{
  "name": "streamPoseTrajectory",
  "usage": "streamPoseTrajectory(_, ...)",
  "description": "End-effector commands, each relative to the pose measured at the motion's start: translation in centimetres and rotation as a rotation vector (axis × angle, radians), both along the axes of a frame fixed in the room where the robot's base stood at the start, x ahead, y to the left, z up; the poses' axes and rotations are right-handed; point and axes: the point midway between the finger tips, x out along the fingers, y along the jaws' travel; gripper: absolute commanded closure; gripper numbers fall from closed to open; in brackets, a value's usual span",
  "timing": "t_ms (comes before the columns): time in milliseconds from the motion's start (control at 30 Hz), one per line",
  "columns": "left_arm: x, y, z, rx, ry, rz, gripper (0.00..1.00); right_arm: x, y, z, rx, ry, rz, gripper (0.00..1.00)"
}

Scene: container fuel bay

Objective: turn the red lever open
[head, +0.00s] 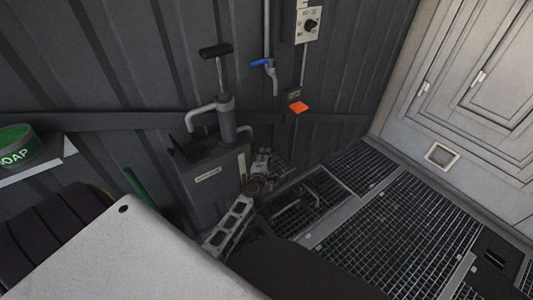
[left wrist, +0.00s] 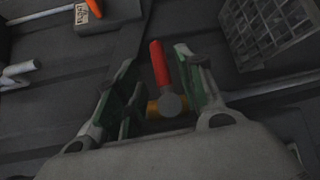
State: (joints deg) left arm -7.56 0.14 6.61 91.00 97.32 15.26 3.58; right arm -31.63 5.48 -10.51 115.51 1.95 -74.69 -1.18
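The red lever (left wrist: 158,65) shows in the left wrist view, its handle pointing up the picture from a round grey hub on a brass-coloured valve body (left wrist: 153,107). My left gripper (left wrist: 156,58) is open, with one green-lined finger on each side of the lever. A gap shows on both sides of the handle, and I cannot tell its depth relative to the fingertips. In the head view my left gripper (head: 262,165) is low by the wall, beside the grey pump tank. The red lever is not distinguishable there. My right gripper is not in view.
The grey tank (head: 213,180) with its hand pump (head: 225,112) stands close to the left gripper. Above are a blue-handled tap (head: 261,62), an orange part (head: 298,107) and a switch box (head: 309,24). A grate floor (head: 400,235) lies right. A grey crate (left wrist: 268,35) shows in the wrist view.

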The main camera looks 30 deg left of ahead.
Motion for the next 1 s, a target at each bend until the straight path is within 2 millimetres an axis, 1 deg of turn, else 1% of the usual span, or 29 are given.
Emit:
streamPoseTrajectory(200,1.8,0.7,-0.3,-0.001,0.0,0.0,0.62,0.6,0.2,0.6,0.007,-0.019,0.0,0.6)
streamPoseTrajectory(400,2.9,1.2,-0.5,-0.001,0.0,0.0,0.62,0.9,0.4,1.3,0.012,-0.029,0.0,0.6)
streamPoseTrajectory(533,3.3,1.3,-0.5,0.0,0.0,0.0,0.62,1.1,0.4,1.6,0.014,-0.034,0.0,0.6)
streamPoseTrajectory(867,3.4,1.4,-0.5,-0.001,0.0,0.0,0.62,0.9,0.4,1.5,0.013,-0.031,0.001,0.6)
streamPoseTrajectory(967,3.4,1.4,-0.5,-0.001,0.001,0.0,0.72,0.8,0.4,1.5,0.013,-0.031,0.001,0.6)
streamPoseTrajectory(1000,3.4,1.4,-0.5,-0.001,0.001,0.0,0.77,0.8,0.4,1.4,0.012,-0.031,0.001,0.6)
